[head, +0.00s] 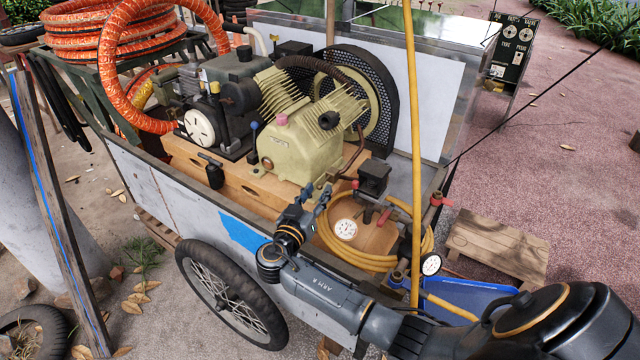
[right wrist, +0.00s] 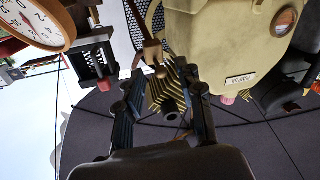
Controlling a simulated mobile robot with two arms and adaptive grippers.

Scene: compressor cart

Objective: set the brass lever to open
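The brass lever (right wrist: 151,45) shows in the right wrist view as a brownish arm with a rounded end, in front of the cream compressor body (right wrist: 232,45). My right gripper (right wrist: 163,78) is open, with one finger on each side of the lever's rounded end; I cannot tell whether either finger touches it. In the head view my right gripper (head: 312,196) reaches in from the lower right, just in front of the cream compressor (head: 300,140). There the lever is small and partly hidden by the gripper. Any open or shut marking cannot be read. My left gripper is not in view.
A white gauge (head: 346,229) and coiled yellow hose (head: 372,260) lie right of my gripper. A yellow upright pipe (head: 414,120) and red-handled valve (head: 440,200) stand farther right. The cart's wooden deck (head: 225,183) is left. A dial (right wrist: 32,20) is close in the wrist view.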

